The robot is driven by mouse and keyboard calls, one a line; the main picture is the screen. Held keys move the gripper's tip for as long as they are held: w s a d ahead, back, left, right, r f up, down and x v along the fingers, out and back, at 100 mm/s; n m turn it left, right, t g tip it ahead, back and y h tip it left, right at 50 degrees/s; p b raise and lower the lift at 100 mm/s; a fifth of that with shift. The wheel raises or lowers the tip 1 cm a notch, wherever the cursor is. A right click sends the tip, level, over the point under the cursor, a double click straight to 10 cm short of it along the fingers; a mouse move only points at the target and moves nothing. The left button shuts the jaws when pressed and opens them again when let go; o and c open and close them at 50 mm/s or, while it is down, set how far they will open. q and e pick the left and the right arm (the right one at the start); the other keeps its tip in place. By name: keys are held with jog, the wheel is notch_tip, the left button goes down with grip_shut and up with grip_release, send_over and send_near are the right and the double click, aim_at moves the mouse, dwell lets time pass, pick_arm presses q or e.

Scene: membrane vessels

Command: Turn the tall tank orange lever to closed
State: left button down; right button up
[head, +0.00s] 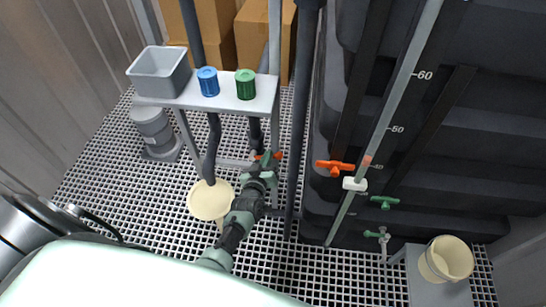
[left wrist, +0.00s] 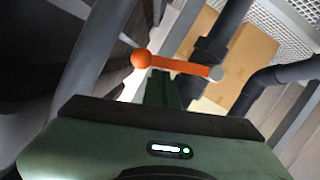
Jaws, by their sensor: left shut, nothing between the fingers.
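My left gripper (head: 266,160) is shut and empty, low in front of the white shelf. An orange lever (head: 278,155) shows right beside its fingertips. In the left wrist view this orange lever (left wrist: 180,65) is a bar with a round knob at its left end, lying across just beyond my shut fingers (left wrist: 163,90). I cannot tell whether they touch it. Another orange lever (head: 335,166) sits on the large dark ribbed tank (head: 440,125), to the right of my gripper and apart from it. I cannot tell which lever is the tall tank's. My right gripper is not in view.
The white shelf (head: 215,103) holds a grey bin (head: 160,75), a blue jar (head: 208,82) and a green jar (head: 246,85). Dark vertical pipes (head: 302,110) stand between my gripper and the tank. A green lever (head: 385,202) and a cream bucket (head: 447,260) are at right.

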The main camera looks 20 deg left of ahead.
pick_arm(q)
jog(key=shift+w+d+f+b, duration=0.1)
jog(key=shift+d+f+b, duration=0.15)
jog(key=shift+f, duration=0.25)
jog(key=shift+w+d+f+b, duration=0.1)
jog(key=shift+f+b, duration=0.25)
jog(key=shift+f, duration=0.15)
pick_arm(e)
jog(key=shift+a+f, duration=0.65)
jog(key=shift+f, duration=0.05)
pick_arm(q)
jog(key=shift+s+d+f, duration=0.1)
jog(key=shift+f, duration=0.05)
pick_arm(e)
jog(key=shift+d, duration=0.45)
